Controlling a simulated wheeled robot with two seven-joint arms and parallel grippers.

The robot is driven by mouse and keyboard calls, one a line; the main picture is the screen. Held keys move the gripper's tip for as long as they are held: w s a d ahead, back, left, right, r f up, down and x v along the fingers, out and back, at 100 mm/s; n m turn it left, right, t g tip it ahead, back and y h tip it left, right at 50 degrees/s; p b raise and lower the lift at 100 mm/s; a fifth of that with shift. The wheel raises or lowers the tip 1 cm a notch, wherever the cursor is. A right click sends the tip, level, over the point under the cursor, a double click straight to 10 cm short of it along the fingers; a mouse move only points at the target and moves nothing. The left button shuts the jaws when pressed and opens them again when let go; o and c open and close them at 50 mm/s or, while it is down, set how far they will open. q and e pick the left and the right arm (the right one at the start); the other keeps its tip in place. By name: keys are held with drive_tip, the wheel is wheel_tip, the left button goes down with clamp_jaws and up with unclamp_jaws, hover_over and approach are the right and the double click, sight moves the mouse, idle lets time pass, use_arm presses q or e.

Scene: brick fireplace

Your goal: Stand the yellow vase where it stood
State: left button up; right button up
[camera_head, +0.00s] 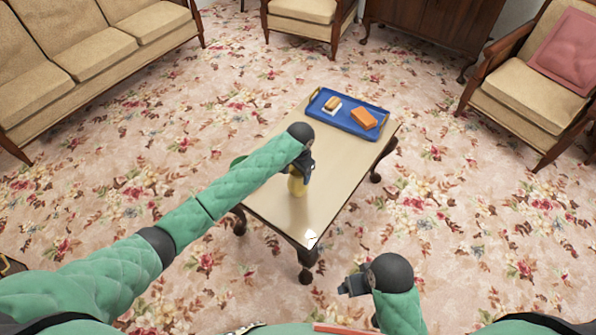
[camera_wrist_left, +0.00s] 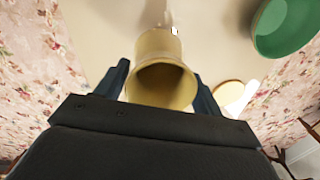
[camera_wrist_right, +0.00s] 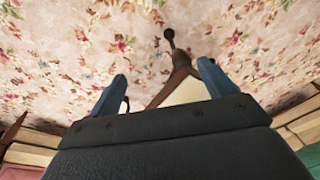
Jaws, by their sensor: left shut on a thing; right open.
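The yellow vase (camera_head: 297,187) is below my left gripper (camera_head: 303,170), over the near half of the low table (camera_head: 330,165). In the left wrist view the vase (camera_wrist_left: 160,82) sits between the two fingers, its open mouth facing the camera. My left gripper is shut on it. The vase looks upright; I cannot tell whether its base touches the tabletop. My right gripper (camera_head: 355,285) is open and empty, off the table's near end, above the floor. In the right wrist view its fingers (camera_wrist_right: 163,72) are apart with nothing between them.
A blue tray (camera_head: 347,127) with an orange block (camera_head: 363,118) and a smaller tan-and-white item (camera_head: 332,104) is at the table's far end. A green bowl (camera_wrist_left: 285,28) is near the vase, mostly hidden by my left arm in the head view. Sofa and armchairs stand clear around.

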use_arm(q)
drive_tip(key=o, duration=1.6)
drive_tip(key=shift+f, duration=0.1)
drive_tip(key=shift+c, duration=0.2)
drive_tip(key=shift+o, duration=0.8)
use_arm(e)
drive_tip(key=shift+s+f, duration=0.2)
drive_tip(key=shift+f, duration=0.05)
drive_tip(key=shift+s, duration=0.1)
